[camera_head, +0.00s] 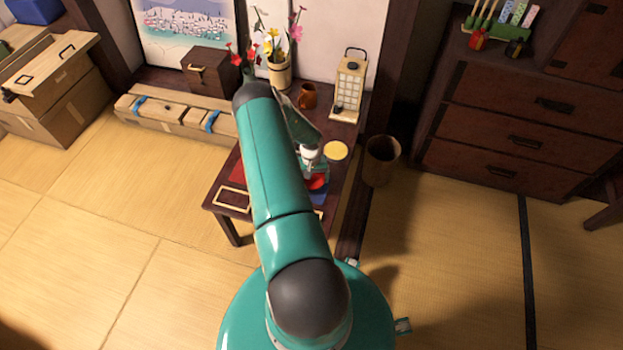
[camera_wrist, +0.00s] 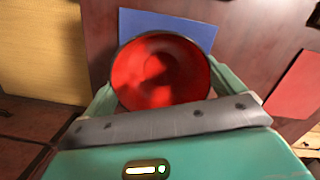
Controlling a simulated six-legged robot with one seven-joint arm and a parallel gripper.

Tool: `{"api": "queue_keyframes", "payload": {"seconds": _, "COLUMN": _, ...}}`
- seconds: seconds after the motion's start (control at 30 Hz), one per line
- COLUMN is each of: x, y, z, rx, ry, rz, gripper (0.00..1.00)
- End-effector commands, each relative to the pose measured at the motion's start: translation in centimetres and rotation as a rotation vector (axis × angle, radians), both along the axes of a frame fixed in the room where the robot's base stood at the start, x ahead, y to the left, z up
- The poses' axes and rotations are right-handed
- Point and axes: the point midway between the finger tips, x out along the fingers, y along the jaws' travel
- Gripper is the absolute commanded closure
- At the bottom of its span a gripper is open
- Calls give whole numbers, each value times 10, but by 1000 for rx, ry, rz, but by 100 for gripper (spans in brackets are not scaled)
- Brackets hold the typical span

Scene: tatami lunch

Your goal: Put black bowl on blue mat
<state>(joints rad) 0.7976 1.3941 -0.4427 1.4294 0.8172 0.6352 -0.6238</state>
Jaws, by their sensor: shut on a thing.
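The black bowl (camera_wrist: 160,72), dark outside with a glossy red inside, is between the fingers of my gripper (camera_wrist: 163,84) in the wrist view. My gripper is shut on it. The bowl looks upright and covers the lower middle of the blue mat (camera_wrist: 193,25). In the head view the red inside of the bowl (camera_head: 316,182) shows small beside my arm, with a strip of the blue mat (camera_head: 319,198) next to it. My arm hides most of this area. I cannot tell how high the bowl is above the mat or table.
The low dark table (camera_head: 222,205) also bears a red mat (camera_head: 237,172), a round yellow thing (camera_head: 336,151), a brown mug (camera_head: 307,95), a lantern (camera_head: 348,88) and a flower vase (camera_head: 279,72). A brown bin (camera_head: 381,160) stands close to the table's right. Open tatami lies left and right.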

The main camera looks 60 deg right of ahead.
Motion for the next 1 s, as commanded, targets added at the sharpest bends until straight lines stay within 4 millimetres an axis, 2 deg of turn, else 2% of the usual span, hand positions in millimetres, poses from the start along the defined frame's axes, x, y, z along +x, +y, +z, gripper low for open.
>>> {"api": "queue_keyframes", "payload": {"seconds": 0.17, "x": 0, "y": 0, "z": -3, "rx": 0, "ry": 0, "rz": 0, "gripper": 31}}
{"api": "queue_keyframes", "payload": {"seconds": 0.2, "x": 0, "y": 0, "z": -3, "rx": 0, "ry": 0, "rz": 0, "gripper": 4}}
{"api": "queue_keyframes", "payload": {"seconds": 0.23, "x": 0, "y": 0, "z": -3, "rx": 0, "ry": 0, "rz": 0, "gripper": 0}}
{"api": "queue_keyframes", "payload": {"seconds": 0.47, "x": 0, "y": 0, "z": -2, "rx": 0, "ry": 0, "rz": 0, "gripper": 0}}
{"api": "queue_keyframes", "payload": {"seconds": 0.63, "x": 1, "y": -1, "z": 10, "rx": 0, "ry": -1, "rz": 0, "gripper": 0}}
{"api": "queue_keyframes", "payload": {"seconds": 0.77, "x": 3, "y": -4, "z": 33, "rx": -2, "ry": -2, "rz": 0, "gripper": 0}}
{"api": "queue_keyframes", "payload": {"seconds": 1.0, "x": 6, "y": -9, "z": 85, "rx": -2, "ry": -1, "rz": 1, "gripper": 0}}
